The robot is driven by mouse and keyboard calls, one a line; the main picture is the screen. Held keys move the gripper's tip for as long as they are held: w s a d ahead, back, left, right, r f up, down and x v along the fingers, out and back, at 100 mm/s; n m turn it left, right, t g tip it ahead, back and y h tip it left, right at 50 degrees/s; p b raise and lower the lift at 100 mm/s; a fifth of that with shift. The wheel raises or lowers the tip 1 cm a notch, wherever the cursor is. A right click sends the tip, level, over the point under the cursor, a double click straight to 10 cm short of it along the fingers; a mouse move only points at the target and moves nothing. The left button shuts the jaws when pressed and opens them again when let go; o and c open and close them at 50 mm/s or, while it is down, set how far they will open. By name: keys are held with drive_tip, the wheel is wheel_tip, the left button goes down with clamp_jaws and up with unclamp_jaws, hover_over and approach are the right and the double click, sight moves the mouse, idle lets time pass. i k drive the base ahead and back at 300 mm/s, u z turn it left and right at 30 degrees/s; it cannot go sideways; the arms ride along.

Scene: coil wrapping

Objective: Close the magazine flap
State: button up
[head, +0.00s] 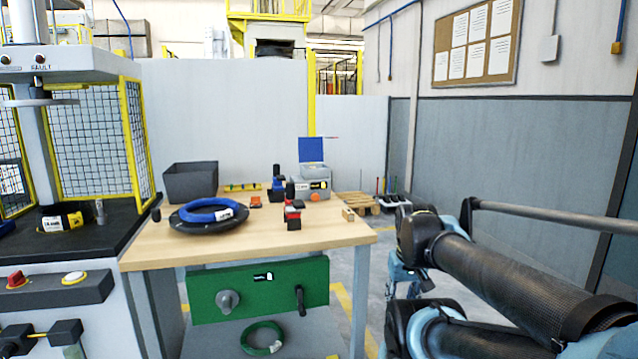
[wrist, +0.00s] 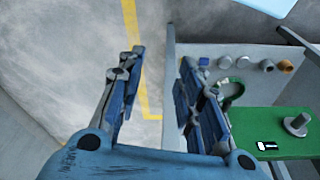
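A blue flap (head: 311,149) stands raised at the back of a small grey box (head: 314,170) at the back right of the workbench; I take it to be the magazine flap. A grey unit with a dark label (head: 318,186) sits at the front of this box. My gripper (wrist: 158,85) is open and empty in the wrist view, its blue fingers spread over the floor and a table leg. In the head view my arm is at the right, beside the bench and well away from the flap. The flap is not in the wrist view.
A blue coil (head: 208,212) lies on a black disc on the bench (head: 330,235), near a dark bin (head: 190,181) and small tools. Below is a green panel (head: 245,292) with a knob and handle; it also shows in the wrist view (wrist: 275,140). A green coil (head: 262,338) lies underneath.

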sight(310, 149)
drive_tip(key=k, duration=1.65)
drive_tip(key=z, duration=0.4)
drive_tip(key=i, duration=5.35)
